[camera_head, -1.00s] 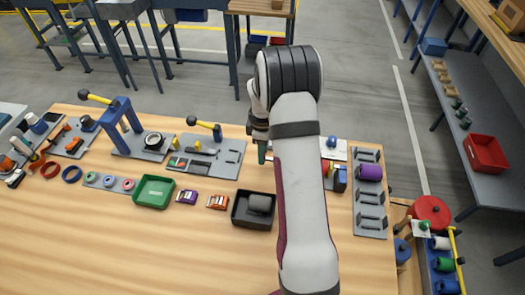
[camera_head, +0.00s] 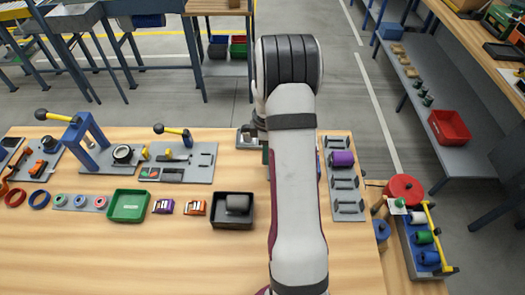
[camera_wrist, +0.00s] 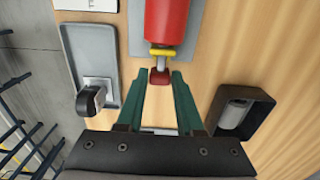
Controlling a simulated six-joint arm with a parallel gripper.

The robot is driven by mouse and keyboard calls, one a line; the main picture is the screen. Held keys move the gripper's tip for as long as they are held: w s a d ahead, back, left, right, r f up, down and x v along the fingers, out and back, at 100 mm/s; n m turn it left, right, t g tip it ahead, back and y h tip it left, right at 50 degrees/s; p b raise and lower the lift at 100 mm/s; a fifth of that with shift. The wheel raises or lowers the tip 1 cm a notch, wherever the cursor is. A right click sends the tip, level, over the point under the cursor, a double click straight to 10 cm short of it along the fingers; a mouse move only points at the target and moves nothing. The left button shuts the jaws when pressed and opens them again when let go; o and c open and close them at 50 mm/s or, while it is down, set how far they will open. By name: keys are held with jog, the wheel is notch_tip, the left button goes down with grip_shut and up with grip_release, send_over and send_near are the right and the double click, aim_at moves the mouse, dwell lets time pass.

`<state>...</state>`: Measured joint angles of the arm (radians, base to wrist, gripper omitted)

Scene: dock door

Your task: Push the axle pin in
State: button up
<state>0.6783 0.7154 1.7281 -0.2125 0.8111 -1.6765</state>
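In the wrist view a red cylinder (camera_wrist: 167,22) with a yellow collar (camera_wrist: 162,51) lies over a grey plate (camera_wrist: 137,42). A short pale pin with a red knob (camera_wrist: 160,77) sticks out of it towards me; it looks like the axle pin. My gripper (camera_wrist: 161,76) has its two green fingers apart, one on each side of the red knob. I cannot tell whether either finger touches it. In the head view my arm hides the cylinder, the pin and most of the gripper.
A black bin (camera_head: 217,223) holding a grey cylinder stands near the gripper, and also shows in the wrist view (camera_wrist: 263,110). A grey tray with a black-knobbed part (camera_wrist: 90,95) lies on the other side. A grey rack (camera_head: 346,213) with a purple roll stands right of my arm.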

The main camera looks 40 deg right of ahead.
jog(key=o, duration=0.4)
jog(key=shift+o, duration=0.2)
notch_tip(320, 180, up, 16)
jog(key=shift+f, duration=0.1)
jog(key=s+a+r+m, duration=0.2)
jog(key=s+a+m, duration=0.1)
jog(key=a, duration=0.4)
jog(key=s+a+r+m+y, duration=0.1)
jog(key=s+a+m, duration=0.1)
jog(key=a, duration=0.5)
jog(key=s+a+r+m, duration=0.2)
jog(key=s+a+m, duration=0.1)
jog(key=a, duration=0.4)
jog(key=s+a+f+m, duration=0.3)
jog(key=s+a+m, duration=0.3)
jog(key=s+a, duration=0.3)
jog(key=s, duration=0.3)
jog(key=shift+f+m+y, duration=0.3)
jog(key=shift+y, duration=0.1)
